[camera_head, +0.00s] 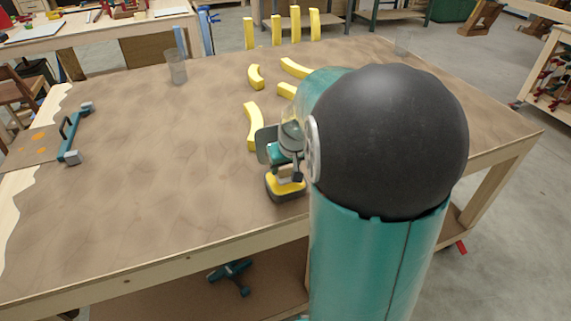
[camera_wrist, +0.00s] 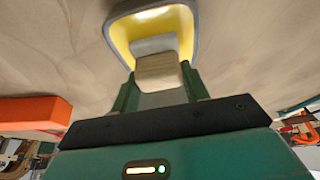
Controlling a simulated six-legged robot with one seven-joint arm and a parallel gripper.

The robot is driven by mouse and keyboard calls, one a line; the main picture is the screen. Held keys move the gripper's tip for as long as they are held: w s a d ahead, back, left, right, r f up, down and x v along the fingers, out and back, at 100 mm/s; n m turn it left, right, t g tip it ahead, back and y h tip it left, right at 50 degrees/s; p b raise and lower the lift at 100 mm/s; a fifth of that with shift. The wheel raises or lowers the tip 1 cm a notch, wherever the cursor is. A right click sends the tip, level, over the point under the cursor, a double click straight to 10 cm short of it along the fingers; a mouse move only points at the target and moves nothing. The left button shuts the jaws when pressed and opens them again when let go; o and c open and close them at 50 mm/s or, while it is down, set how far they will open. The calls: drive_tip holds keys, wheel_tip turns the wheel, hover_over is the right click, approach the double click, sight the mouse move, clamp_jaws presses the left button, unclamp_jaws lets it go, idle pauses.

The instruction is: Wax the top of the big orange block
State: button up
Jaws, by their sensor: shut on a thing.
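My gripper (camera_head: 287,150) is over the near edge of the brown worktable (camera_head: 170,165), pointing down. In the wrist view, its green fingers (camera_wrist: 158,88) are shut on a small beige and grey block (camera_wrist: 157,70). Just beyond the held block is a yellow piece with a grey rim (camera_wrist: 120,38). It also shows below my gripper in the head view (camera_head: 284,185). I cannot tell whether it is joined to the held block. An orange block (camera_wrist: 35,110) is at the left of the wrist view, cut off by the frame edge. I do not see it in the head view.
Several curved yellow pieces (camera_head: 253,125) lie mid-table, and several yellow posts (camera_head: 295,24) stand at the far edge. A clear cup (camera_head: 176,67) stands at the back left. A teal tool with grey ends (camera_head: 70,135) lies at the left. The table's left middle is clear.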

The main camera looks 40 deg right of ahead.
drive_tip(key=shift+f, duration=0.6)
idle(1.6)
drive_tip(key=shift+r, duration=0.15)
drive_tip(key=shift+r, duration=3.45)
drive_tip(key=shift+s, duration=0.1)
